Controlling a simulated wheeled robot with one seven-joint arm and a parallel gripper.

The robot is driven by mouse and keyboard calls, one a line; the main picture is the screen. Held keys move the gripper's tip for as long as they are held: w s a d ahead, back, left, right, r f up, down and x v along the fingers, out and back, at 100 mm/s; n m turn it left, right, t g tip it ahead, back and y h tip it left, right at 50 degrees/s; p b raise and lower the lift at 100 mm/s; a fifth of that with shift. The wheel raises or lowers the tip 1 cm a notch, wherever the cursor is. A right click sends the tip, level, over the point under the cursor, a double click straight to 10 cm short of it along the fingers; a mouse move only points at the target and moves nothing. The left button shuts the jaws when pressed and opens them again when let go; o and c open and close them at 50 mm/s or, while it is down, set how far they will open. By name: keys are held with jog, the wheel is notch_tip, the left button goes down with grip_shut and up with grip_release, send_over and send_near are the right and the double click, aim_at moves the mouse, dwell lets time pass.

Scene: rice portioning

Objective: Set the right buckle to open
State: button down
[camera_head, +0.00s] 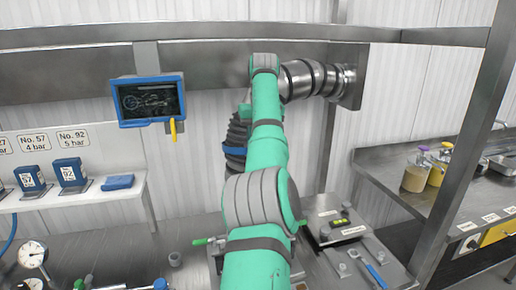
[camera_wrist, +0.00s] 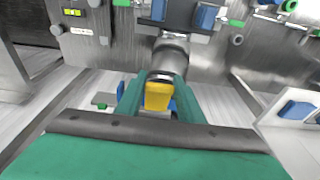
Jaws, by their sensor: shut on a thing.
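My gripper (camera_wrist: 160,82) shows in the wrist view, its two green fingers close around a small yellow piece (camera_wrist: 158,97). A grey metal cylinder (camera_wrist: 168,54) lies just beyond the fingertips, in front of a steel panel. In the head view my green arm covers the gripper and most of the machine in front of me. A green-tipped lever (camera_head: 201,241) shows left of my arm, and a small green part (camera_head: 301,223) shows at its right edge. I cannot tell for sure which part is the right buckle, or whether it is open.
A blue-framed screen (camera_head: 148,101) hangs at the back left. A white shelf (camera_head: 75,200) holds blue boxes. A pressure gauge (camera_head: 32,254) stands at the front left. A steel plate with a blue-handled wrench (camera_head: 376,276) lies right of my arm. A steel post (camera_head: 470,140) stands farther right.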

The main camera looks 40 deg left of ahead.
jog(key=shift+f, duration=0.1)
jog(key=c, duration=1.2)
grip_release()
jog(key=shift+w+f, duration=0.1)
